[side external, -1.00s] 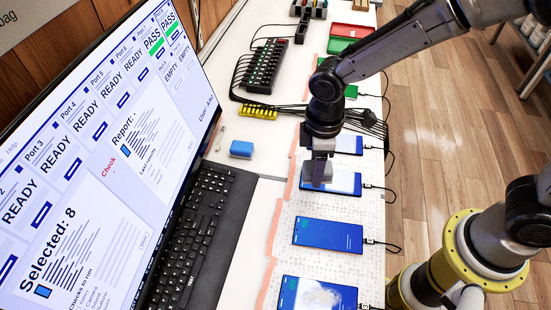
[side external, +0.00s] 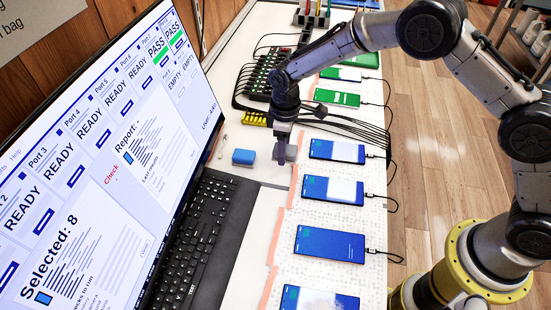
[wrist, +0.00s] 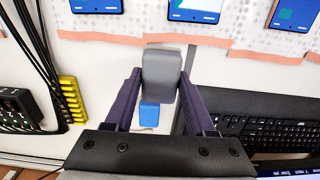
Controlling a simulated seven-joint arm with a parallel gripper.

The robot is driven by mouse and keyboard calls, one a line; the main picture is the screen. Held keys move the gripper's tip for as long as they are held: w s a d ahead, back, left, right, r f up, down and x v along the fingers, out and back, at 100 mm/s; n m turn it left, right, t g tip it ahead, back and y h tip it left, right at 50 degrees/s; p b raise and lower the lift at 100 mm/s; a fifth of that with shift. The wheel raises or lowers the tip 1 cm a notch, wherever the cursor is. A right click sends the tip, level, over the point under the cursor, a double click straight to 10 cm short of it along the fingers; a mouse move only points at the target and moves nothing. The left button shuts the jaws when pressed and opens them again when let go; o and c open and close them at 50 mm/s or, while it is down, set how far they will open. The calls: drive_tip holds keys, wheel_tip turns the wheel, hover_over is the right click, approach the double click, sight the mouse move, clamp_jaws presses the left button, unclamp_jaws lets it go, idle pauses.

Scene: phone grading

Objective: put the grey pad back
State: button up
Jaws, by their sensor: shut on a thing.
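The grey pad (wrist: 161,75) is between the two fingers of my gripper (wrist: 160,92) in the wrist view, and the fingers are shut on it. In the side view my gripper (side external: 284,140) hangs over the white table (side external: 262,198), left of the phones, with the grey pad (side external: 285,153) at its tip. The pad appears to be held above the table. A blue block (side external: 243,157) lies on the table left of my gripper.
Several phones (side external: 329,244) with cables lie in a row on a dotted mat. A black keyboard (side external: 200,240) and a large monitor (side external: 100,150) stand at the left. A yellow strip (side external: 254,119) and a black cabled hub (side external: 262,80) lie farther back.

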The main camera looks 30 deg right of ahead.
sight(275, 167)
drive_tip(key=w+f, duration=0.1)
drive_tip(key=w+a+f, duration=0.1)
drive_tip(key=f, duration=0.1)
drive_tip(key=shift+w+f, duration=0.1)
drive_tip(key=shift+w, duration=0.2)
drive_tip(key=shift+f, duration=1.45)
drive_tip(key=shift+f, duration=0.15)
drive_tip(key=o, duration=1.3)
